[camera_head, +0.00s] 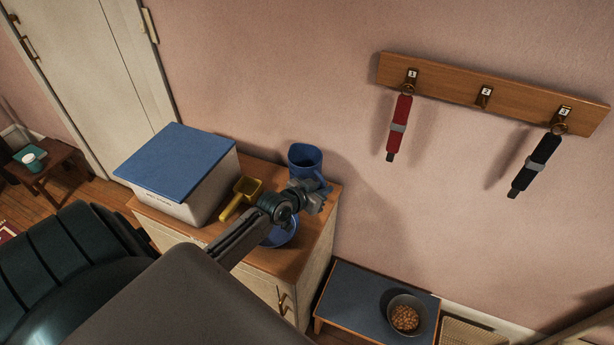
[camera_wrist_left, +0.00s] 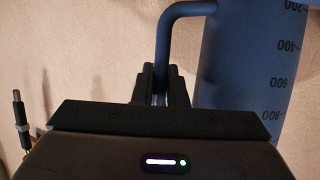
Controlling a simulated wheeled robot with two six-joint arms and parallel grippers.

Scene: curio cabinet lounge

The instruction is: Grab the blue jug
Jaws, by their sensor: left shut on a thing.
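The blue jug (camera_head: 304,158) stands upright on the wooden top of the low cabinet (camera_head: 318,212), near its back edge. In the left wrist view the jug (camera_wrist_left: 240,65) shows dark measuring marks, and its handle (camera_wrist_left: 165,40) comes down between my fingers. My left gripper (camera_head: 318,190) is at the jug's handle side; in the left wrist view the gripper (camera_wrist_left: 160,85) is shut on the handle. The handle's lower part is hidden by the fingers. My right gripper is in neither view.
A white bin with a blue lid (camera_head: 175,162) and a yellow scoop (camera_head: 240,196) stand left of the jug. A blue bowl (camera_head: 283,234) sits partly behind my arm. A bowl of kibble (camera_head: 405,315) is on a low stand. Leashes hang from the wall rack (camera_head: 490,95).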

